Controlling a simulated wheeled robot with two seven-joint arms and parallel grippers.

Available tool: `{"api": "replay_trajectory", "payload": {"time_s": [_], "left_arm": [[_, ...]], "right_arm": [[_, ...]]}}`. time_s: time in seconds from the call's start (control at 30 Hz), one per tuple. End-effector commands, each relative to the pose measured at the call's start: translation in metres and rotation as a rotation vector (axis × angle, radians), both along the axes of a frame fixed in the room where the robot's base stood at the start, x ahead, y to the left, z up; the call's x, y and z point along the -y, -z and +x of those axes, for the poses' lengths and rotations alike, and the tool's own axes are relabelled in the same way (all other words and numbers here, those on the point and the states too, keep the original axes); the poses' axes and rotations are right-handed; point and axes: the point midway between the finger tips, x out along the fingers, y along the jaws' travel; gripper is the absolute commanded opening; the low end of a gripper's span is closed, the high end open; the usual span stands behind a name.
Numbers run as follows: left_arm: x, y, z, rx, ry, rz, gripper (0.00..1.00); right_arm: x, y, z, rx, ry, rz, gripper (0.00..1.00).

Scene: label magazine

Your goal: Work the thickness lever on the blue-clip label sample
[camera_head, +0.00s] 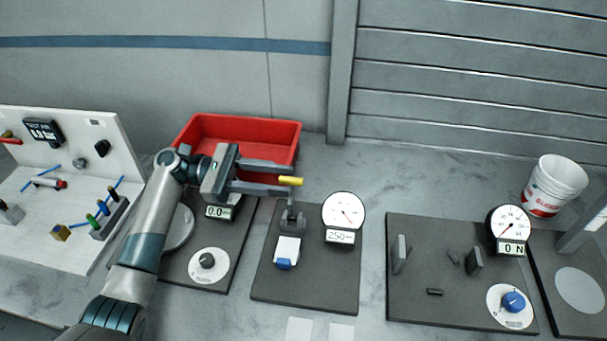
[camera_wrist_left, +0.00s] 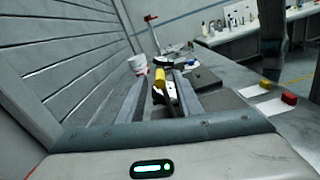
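The thickness lever shows a yellow handle (camera_head: 291,181) above a grey stand (camera_head: 292,222) on the dark thickness plate. A white label sample with a blue clip (camera_head: 284,264) lies at the foot of the stand. The round dial (camera_head: 343,211) stands to its right, above a display that seems to read 250. My left gripper (camera_head: 284,178) is open, its two fingers level and apart around the yellow handle. In the left wrist view the handle (camera_wrist_left: 160,78) shows between the fingers; I cannot tell whether either touches it. My right gripper is not in view.
A red bin (camera_head: 270,130) stands behind my left gripper. A plate with a knob (camera_head: 208,261) lies left, near a white pegboard station (camera_head: 85,160). A force gauge plate (camera_head: 455,310) lies right, with a white bucket (camera_head: 555,186) behind. Bare counter lies between the plates.

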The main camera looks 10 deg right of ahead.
Motion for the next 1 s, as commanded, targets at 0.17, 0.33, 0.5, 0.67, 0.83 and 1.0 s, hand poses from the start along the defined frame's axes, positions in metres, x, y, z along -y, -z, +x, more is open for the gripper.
{"api": "replay_trajectory", "payload": {"time_s": [0.17,0.33,0.5,0.67,0.83,1.0], "left_arm": [[0.029,-0.003,-0.01,0.0,0.002,-0.001,0.33],[0.047,-0.001,-0.015,-0.001,0.0,-0.001,0.33],[0.054,0.0,-0.018,-0.001,0.0,0.0,0.33],[0.055,0.001,-0.018,-0.001,0.0,0.001,0.33],[0.055,0.001,-0.018,0.0,0.0,0.001,0.23],[0.055,0.0,-0.018,0.0,0.0,0.001,0.0]], "right_arm": [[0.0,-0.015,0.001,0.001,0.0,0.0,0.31],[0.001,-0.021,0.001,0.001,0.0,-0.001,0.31],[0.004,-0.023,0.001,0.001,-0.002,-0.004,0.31],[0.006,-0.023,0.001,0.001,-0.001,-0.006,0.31],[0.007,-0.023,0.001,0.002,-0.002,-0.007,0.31],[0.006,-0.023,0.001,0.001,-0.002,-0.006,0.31]]}}
